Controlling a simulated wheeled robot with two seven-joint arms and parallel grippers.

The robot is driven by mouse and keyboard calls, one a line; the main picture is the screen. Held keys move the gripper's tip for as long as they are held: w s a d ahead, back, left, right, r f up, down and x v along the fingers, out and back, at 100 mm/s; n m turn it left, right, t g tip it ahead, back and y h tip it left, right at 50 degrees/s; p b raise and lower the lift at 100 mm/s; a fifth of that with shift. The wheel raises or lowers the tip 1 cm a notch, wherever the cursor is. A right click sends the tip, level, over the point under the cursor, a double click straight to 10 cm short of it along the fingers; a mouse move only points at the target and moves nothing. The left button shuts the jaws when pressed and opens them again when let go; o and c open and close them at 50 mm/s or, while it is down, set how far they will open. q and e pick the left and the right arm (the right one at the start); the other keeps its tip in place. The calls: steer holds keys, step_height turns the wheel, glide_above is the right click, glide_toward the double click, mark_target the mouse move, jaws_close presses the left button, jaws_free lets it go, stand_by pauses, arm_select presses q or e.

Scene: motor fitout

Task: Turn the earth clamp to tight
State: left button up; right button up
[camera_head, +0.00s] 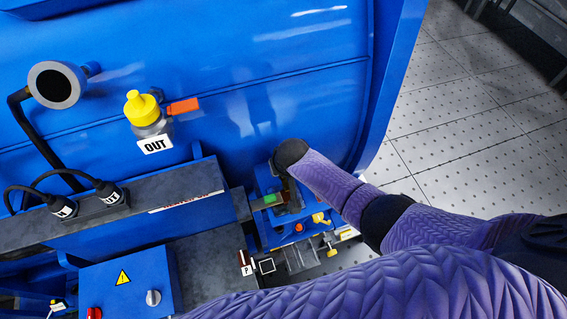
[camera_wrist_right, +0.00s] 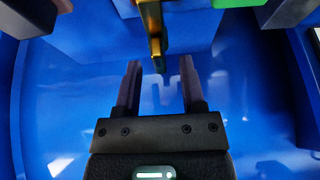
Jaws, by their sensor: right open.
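My right arm comes in from the right in the head view, and its gripper reaches down over a blue box-like fitting (camera_head: 262,235) low on the blue motor housing. In the right wrist view my right gripper (camera_wrist_right: 160,66) is open, with two dark parallel fingers. A brass-coloured bar (camera_wrist_right: 151,22), possibly part of the earth clamp, comes down from the top edge. Its lower end shows between the fingertips; I see no contact and cannot tell the depth. A yellow knob (camera_head: 320,218) shows beside the gripper in the head view. My left gripper is not in view.
A green block (camera_head: 273,199) lies close to the right gripper. A yellow-capped valve (camera_head: 142,106) with an orange lever and an OUT label is above left. A blue switch box (camera_head: 124,287) and black cables are at lower left. Open floor (camera_head: 470,100) lies to the right.

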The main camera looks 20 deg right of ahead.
mark_target(287, 187)
steer(key=p+v, duration=0.3)
steer(key=v, duration=0.6)
steer(key=shift+r, duration=0.15)
steer(key=shift+s, duration=0.1)
